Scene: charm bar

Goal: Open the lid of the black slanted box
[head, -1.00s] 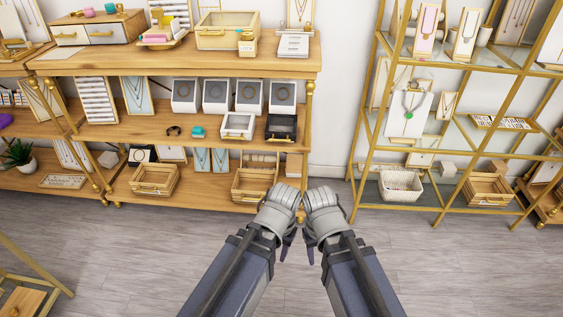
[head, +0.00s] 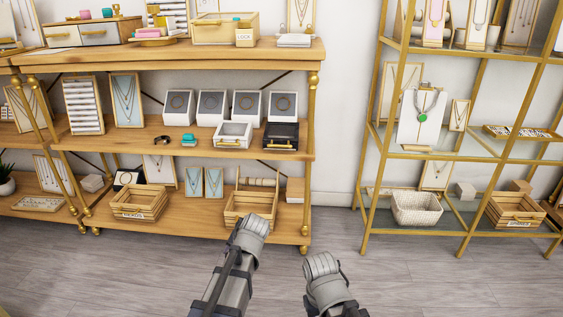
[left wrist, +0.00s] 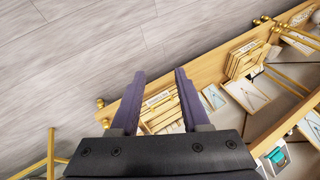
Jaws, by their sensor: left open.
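The black slanted box (head: 281,136) sits on the middle wooden shelf near its right end, with its lid down and a gold handle on its front. A white slanted box (head: 233,134) stands just left of it. My left gripper (head: 252,228) is below and in front of the black box, apart from it. In the left wrist view my left gripper (left wrist: 158,90) is open with nothing between its fingers. My right gripper (head: 321,266) is lower and further right, away from the shelf; its fingers are hidden behind the wrist.
Wooden crates (head: 140,202) stand on the bottom shelf, one (head: 252,203) right behind my left gripper. A gold post (head: 308,150) edges the shelf on the right. The grey floor in front is clear.

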